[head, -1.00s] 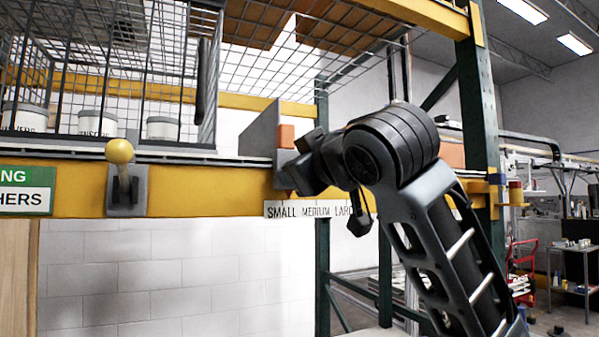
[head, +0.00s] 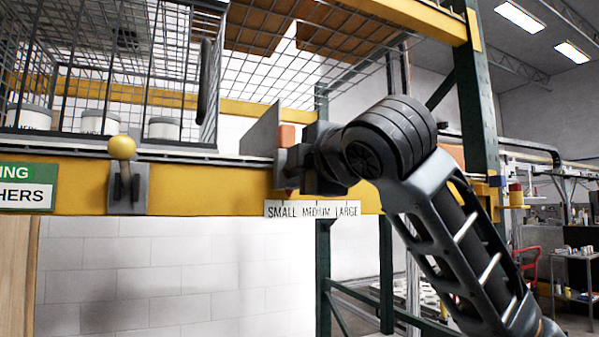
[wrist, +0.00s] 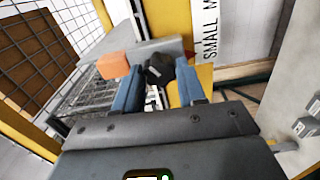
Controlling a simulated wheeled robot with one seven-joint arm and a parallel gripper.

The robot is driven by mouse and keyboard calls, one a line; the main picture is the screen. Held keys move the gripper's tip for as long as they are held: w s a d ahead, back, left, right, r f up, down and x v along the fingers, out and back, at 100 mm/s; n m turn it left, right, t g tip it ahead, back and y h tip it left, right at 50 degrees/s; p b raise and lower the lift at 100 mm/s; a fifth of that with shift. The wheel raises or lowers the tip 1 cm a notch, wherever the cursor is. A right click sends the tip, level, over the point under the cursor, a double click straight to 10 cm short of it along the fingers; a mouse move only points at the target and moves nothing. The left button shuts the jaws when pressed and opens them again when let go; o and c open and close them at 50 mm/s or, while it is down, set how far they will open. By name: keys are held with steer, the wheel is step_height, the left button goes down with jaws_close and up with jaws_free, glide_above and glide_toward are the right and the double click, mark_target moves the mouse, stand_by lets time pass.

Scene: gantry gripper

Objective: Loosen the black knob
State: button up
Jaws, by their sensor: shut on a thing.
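The black knob (wrist: 158,70) shows in the wrist view between the two blue-grey fingers of my gripper (wrist: 160,76). The fingers are shut on its sides. In the head view my gripper (head: 292,168) is at the grey bracket on the yellow beam, just above the size label, and it hides the knob there. How loose the knob is cannot be told.
An orange block (head: 286,136) sits on the grey bracket (head: 262,135) just above my gripper. The white SMALL MEDIUM LARGE label (head: 312,209) is below. A yellow ball-topped lever (head: 121,149) stands to the left, under wire cages (head: 180,70).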

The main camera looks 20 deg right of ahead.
steer(key=n+b, duration=0.1)
steer(key=n, duration=1)
steer(key=shift+f+b, duration=0.2)
steer(key=shift+b, duration=0.2)
steer(key=shift+n, duration=0.4)
steer(key=o, duration=1)
steer(key=shift+r, duration=0.1)
steer(key=shift+o, duration=0.2)
steer(key=shift+s, duration=0.1)
steer(key=s+b, duration=0.1)
steer(key=s, duration=0.6)
steer(key=shift+s+b, duration=0.3)
steer(key=shift+b, duration=0.1)
